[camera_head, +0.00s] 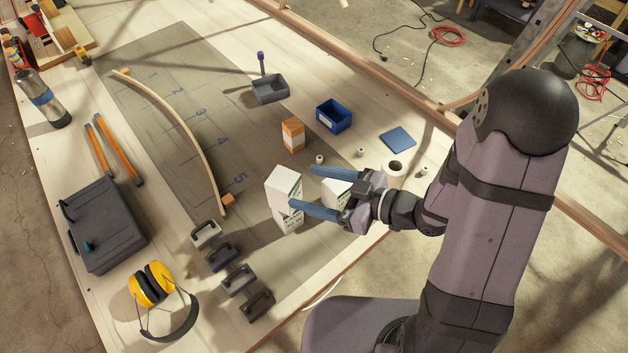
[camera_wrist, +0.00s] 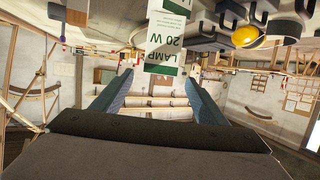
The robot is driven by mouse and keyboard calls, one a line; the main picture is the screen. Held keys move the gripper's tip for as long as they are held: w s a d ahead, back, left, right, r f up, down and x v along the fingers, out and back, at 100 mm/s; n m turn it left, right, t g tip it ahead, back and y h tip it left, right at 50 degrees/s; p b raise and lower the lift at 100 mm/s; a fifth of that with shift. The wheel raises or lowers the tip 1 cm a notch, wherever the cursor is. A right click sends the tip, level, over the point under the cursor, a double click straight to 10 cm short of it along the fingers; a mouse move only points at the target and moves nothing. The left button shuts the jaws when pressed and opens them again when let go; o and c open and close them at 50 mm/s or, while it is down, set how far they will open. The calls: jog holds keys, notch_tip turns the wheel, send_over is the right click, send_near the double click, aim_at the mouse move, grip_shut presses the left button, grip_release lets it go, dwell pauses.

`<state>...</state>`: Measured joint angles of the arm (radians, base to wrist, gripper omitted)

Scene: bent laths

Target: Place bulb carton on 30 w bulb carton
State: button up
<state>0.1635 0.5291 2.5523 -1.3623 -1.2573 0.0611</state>
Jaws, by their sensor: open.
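White-and-green bulb cartons (camera_head: 283,186) stand near the front edge of the table, in what looks like a stack of two, one above the other. In the wrist view, a carton face (camera_wrist: 165,48) reads "LAMP 20 W", with another white-and-green carton face (camera_wrist: 178,6) adjoining it. No 30 W lettering is readable. My gripper (camera_head: 302,187) is open, its two blue fingers pointing at the stack. The near fingertip overlaps the stack in the head view; I cannot tell if it touches. Another white carton (camera_head: 336,190) stands partly hidden behind my gripper.
An orange carton (camera_head: 292,134), a blue bin (camera_head: 334,116) and a blue plate (camera_head: 397,139) lie beyond. A tape roll (camera_head: 394,168) is near my wrist. Dark clamp-like blocks (camera_head: 220,255) and a bent lath (camera_head: 180,125) are left of the stack. The grey mat's middle is mostly clear.

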dwell(0.3)
jog(key=shift+w+d+f, duration=0.15)
jog(key=w+d+f+m+t+h, duration=0.2)
jog(key=w+d+f+h, duration=0.2)
jog(key=w+d+h, duration=0.25)
jog(key=s+d+m+g+h, duration=0.1)
jog(key=s+d+m+h, duration=0.2)
jog(key=d+m+h, duration=0.7)
jog(key=s+r+g+y, duration=0.1)
jog(key=s+g, duration=0.2)
jog(key=s, duration=0.4)
jog(key=s+d+r+m+g+y, duration=0.1)
jog(key=s+g+y, duration=0.1)
jog(key=s, duration=0.5)
jog(key=shift+d+r+m+g, duration=0.2)
jog(key=shift+d+m+g, duration=0.1)
jog(key=shift+g, duration=0.4)
